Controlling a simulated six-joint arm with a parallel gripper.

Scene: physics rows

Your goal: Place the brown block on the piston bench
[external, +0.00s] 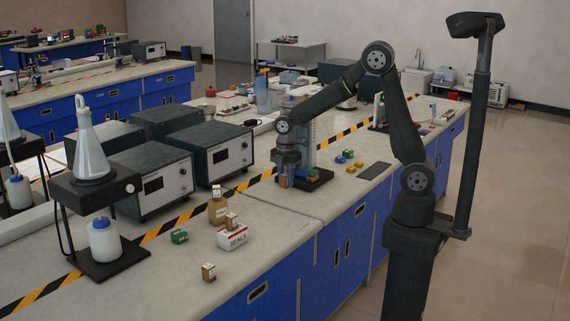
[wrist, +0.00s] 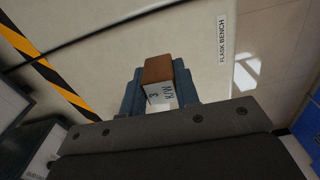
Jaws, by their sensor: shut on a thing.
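My gripper (external: 287,181) is shut on a brown block (wrist: 158,69) with a white lettered label, held between the blue-grey fingers in the wrist view. In the external view the block is small and partly hidden by the fingers. The gripper is in front of a clear upright column (external: 309,134) on a black base (external: 318,180); I cannot tell its exact height over the bench. In the wrist view a label reading "FLASK BENCH" (wrist: 222,40) lies on the pale bench top to the right of the block. I cannot read a piston bench label.
Small brown blocks stand near the front (external: 208,272) and on the white SEALS box (external: 232,237). A green block (external: 179,236) and grey instrument boxes (external: 152,175) are at left. Coloured blocks (external: 347,154) and a dark plate (external: 374,170) lie right of the column. Hazard tape (wrist: 45,67) crosses the bench.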

